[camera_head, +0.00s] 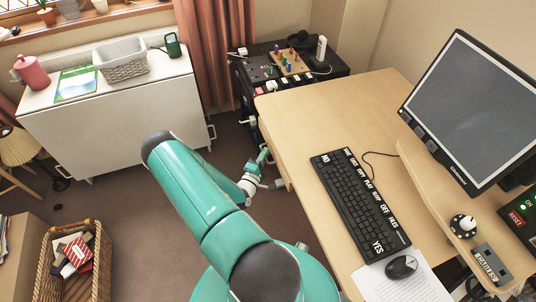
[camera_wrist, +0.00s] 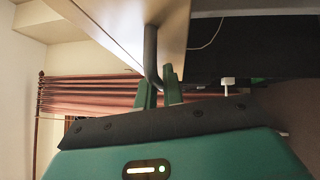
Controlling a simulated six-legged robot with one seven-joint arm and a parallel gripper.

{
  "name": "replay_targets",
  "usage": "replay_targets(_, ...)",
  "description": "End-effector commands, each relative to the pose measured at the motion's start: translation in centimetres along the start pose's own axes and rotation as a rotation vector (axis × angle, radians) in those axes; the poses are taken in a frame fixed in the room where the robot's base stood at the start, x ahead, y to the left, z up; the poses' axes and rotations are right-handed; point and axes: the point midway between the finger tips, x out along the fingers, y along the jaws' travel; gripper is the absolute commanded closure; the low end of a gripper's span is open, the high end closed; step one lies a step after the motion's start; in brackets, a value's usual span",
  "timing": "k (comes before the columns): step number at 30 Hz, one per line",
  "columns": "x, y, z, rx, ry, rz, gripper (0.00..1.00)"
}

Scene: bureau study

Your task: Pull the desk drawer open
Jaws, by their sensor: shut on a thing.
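The pale wooden desk (camera_head: 300,115) stands at the right in the head view, and my gripper (camera_head: 268,168) is at its left edge. In the wrist view, a pale wooden front (camera_wrist: 115,25) fills the top, with a dark bent bar handle (camera_wrist: 151,60) on it. My gripper's two green fingers (camera_wrist: 159,93) are shut on the lower part of this handle. The drawer front is hidden under the desktop in the head view. I cannot tell whether the drawer stands out from the desk.
A keyboard (camera_head: 358,205), a mouse (camera_head: 401,267) and a monitor (camera_head: 470,110) are on the desk. A black cabinet (camera_head: 290,75) stands behind its far end. A white folding table (camera_head: 115,125) and a wicker basket (camera_head: 75,265) are at the left.

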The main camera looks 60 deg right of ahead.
Motion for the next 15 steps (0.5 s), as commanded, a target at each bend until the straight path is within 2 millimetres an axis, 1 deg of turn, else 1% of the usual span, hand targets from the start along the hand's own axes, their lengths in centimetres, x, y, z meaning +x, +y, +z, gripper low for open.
replay_targets(1,-0.7,0.3,-0.8,0.001,0.005,0.001,1.00)
replay_targets(5,-2.8,0.8,-2.9,0.003,0.006,0.001,1.00)
replay_targets(12,-7.1,1.9,-7.2,0.002,0.006,0.001,1.00)
replay_targets(15,-8.6,2.3,-8.7,0.003,0.004,0.001,1.00)
